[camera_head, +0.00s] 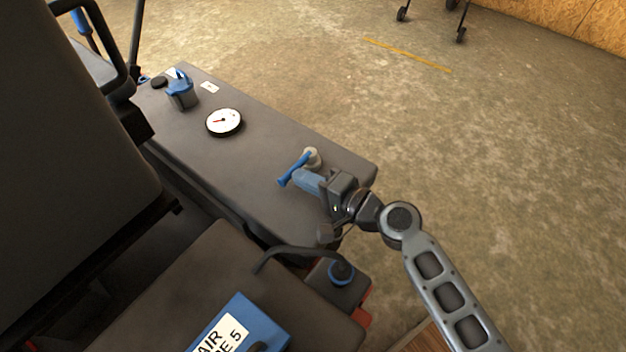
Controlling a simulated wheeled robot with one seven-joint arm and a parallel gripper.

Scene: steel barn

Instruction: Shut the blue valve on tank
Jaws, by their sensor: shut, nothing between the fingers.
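A dark grey tank (270,150) with a flat top runs diagonally across the middle of the view. The blue valve lever (285,179) slants down and left from a pale grey round valve body (313,155) near the tank's right end. My gripper (298,178) is shut, with nothing held. It reaches in from the right, with its fingertips right beside the lever, on its lower right side. I cannot tell whether they touch it. The fingers overlap part of the tank top behind them.
A blue labelled box (240,330) and a dark hose are in front.

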